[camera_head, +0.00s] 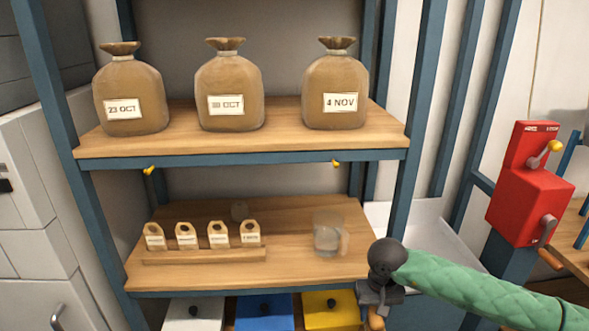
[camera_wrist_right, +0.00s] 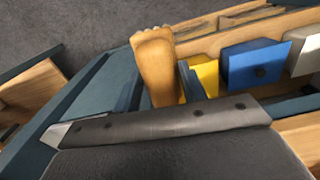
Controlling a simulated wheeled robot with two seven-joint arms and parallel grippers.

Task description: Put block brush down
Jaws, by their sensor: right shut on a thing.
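The block brush (camera_wrist_right: 154,62) shows in the right wrist view as a tan, wood-coloured block standing between the two dark fingers of my right gripper (camera_wrist_right: 160,88). The gripper is shut on it. In the head view my right gripper (camera_head: 376,302) is low, in front of the right end of the lower shelf, pointing down. Only a small brown part of the brush (camera_head: 376,321) shows below the fingers there. My left gripper is in neither view.
The lower shelf (camera_head: 290,270) carries a rack of several tagged pieces (camera_head: 202,240) and a clear mug (camera_head: 327,236). The upper shelf (camera_head: 240,142) holds three labelled sacks (camera_head: 230,90). White, blue (camera_head: 265,310) and yellow (camera_head: 330,308) bins sit below. A red machine (camera_head: 522,195) stands right.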

